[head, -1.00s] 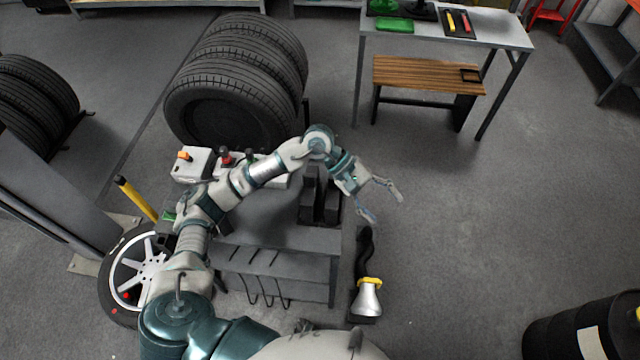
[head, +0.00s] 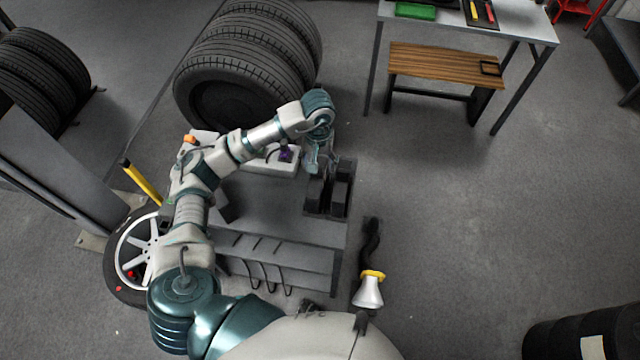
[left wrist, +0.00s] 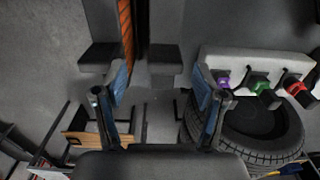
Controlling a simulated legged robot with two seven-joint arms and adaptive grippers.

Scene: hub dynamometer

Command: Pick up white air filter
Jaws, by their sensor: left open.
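I cannot make out a white air filter for sure in either view. My left gripper (head: 318,158) is open and empty, pointing down beside the black slotted holder (head: 328,188) on the grey bench. In the left wrist view its fingers (left wrist: 162,80) stand wide apart, with dark holder blocks (left wrist: 165,62) ahead of them. A thin orange ribbed strip (left wrist: 126,38) shows between the blocks; I cannot tell whether it is a filter's edge. My right gripper is not in view.
A white block (left wrist: 255,75) with purple, green and red clips sits beside the holder. Large tyres (head: 245,70) stand behind the bench (head: 275,255). A black hose with a silver funnel (head: 368,290) lies to the right.

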